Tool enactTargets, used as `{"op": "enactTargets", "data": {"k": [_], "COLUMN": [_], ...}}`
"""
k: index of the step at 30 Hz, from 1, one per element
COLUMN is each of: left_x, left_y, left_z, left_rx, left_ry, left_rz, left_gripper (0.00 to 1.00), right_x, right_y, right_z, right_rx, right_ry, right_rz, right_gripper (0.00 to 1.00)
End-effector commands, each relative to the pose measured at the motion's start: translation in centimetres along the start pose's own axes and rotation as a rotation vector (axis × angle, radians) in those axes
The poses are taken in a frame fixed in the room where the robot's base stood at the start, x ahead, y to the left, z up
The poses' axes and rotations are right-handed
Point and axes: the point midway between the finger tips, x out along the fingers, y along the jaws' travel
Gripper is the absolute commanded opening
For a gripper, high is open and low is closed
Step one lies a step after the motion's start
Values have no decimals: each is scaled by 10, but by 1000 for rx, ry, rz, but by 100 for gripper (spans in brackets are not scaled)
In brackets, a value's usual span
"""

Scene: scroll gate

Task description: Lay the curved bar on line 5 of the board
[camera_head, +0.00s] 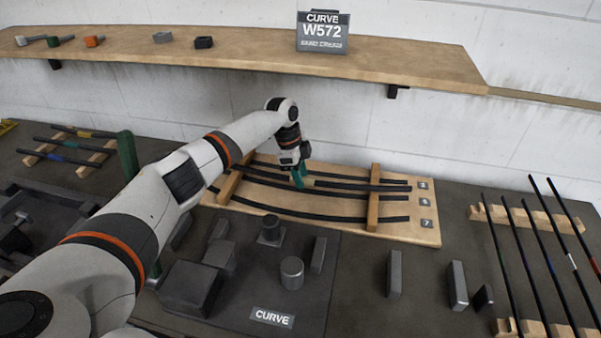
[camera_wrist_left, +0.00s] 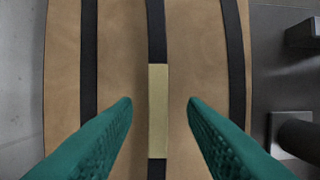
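The wooden board (camera_head: 408,232) lies on the dark table with several dark curved bars running across it and number tags at its right end; the lowest tag looks like 7, the others are too small to read surely. My left gripper (camera_head: 299,180) is over the middle of the board, pointing down. In the left wrist view, its two green fingers (camera_wrist_left: 160,112) are open. Between them runs the curved bar with a yellow band (camera_wrist_left: 157,110), with a gap on each side. Dark bars lie to its left (camera_wrist_left: 89,60) and right (camera_wrist_left: 235,60). My right gripper is not in view.
Straight rods rest on wooden racks at right (camera_head: 553,223) and far left (camera_head: 90,155). Grey blocks (camera_head: 394,273) and cylinders (camera_head: 291,272) stand in front of the board. A shelf (camera_head: 240,50) with a CURVE W572 sign (camera_head: 322,32) runs along the wall behind.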

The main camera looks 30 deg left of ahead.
Motion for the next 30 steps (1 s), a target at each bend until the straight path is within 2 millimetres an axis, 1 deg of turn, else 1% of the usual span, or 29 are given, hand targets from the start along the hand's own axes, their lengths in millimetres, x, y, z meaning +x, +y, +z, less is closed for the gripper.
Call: {"op": "enactTargets", "data": {"k": [2,5,12,15,18,22,30], "left_x": [-1,-11,-52,-65,-73,-77,-77], "left_y": [0,1,1,1,1,0,0], "left_z": [-1,0,0,0,1,1,1], "left_rx": [-1,0,1,1,1,1,1], "left_ry": [1,-2,-3,-3,-3,-3,-3], "left_rz": [-1,3,6,4,4,3,3], "left_gripper": [38,38,38,38,38,38,38], "right_x": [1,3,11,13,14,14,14], "right_y": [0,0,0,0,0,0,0], "right_z": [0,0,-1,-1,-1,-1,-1], "right_rx": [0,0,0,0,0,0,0], "right_ry": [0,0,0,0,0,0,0], "right_rz": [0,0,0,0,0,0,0], "right_gripper": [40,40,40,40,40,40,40]}}
